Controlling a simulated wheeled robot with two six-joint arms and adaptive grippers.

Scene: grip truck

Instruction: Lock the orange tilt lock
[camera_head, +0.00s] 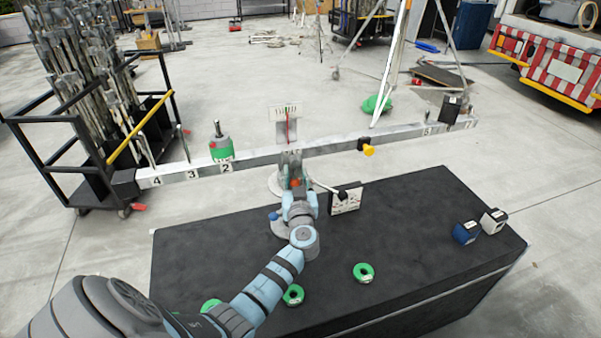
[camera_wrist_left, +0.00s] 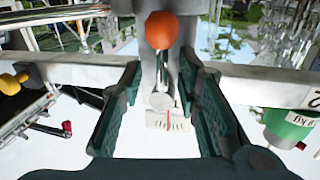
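The orange tilt lock shows as a round orange knob (camera_wrist_left: 161,30) in the left wrist view, at the top centre on the grey central post (camera_wrist_left: 160,75). My left gripper (camera_wrist_left: 161,68) is open, its two dark fingers wide apart with nothing between them. The knob lies in line with the gap, just beyond the fingertips. In the head view my left gripper (camera_head: 294,178) is in front of the post at the middle of the balance beam (camera_head: 330,147) and hides most of the lock. My right gripper is not in view.
A green weight (camera_head: 219,148) sits on the beam by mark 2. A yellow knob (camera_head: 368,150) sticks out right.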

